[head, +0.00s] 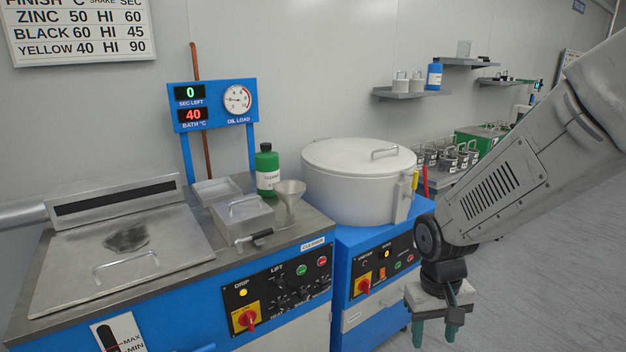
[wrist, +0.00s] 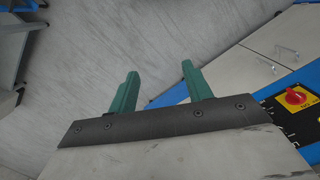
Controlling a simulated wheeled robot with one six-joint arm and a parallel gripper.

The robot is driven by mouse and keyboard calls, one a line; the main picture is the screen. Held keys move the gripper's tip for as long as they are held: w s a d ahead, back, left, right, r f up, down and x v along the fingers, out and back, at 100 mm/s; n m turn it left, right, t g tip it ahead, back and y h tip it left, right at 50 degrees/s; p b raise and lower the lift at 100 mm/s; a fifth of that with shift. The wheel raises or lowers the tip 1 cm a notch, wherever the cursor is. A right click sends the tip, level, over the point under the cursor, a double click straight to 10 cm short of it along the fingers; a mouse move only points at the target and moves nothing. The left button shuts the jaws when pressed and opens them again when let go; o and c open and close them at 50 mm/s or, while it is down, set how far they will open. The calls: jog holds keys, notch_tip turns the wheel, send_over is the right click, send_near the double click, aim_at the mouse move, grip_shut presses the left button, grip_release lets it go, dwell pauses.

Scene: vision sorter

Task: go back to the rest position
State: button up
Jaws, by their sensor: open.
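My gripper (head: 434,334) hangs at the lower right of the head view, pointing down, with its two green fingers apart and nothing between them. It is in front of the blue cabinet that bears the white lidded drum (head: 355,183). In the wrist view my gripper (wrist: 158,88) also shows open and empty, with bare grey floor (wrist: 110,50) beyond the fingers. My grey arm comes in from the right edge of the head view.
A blue wash bench (head: 285,255) with a closed steel lid (head: 120,250) stands at left. Wall shelves (head: 410,93) are behind. Floor at right (head: 540,280) is clear.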

jog(key=s+d+r+m+t, duration=0.1)
jog(key=s+d+r, duration=0.3)
jog(key=s+r, duration=1.2)
jog(key=shift+r+t+y, duration=0.4)
jog(key=shift+r+t, duration=0.25)
jog(key=shift+t, duration=0.15)
jog(key=shift+f, duration=0.1)
dwell(0.5)
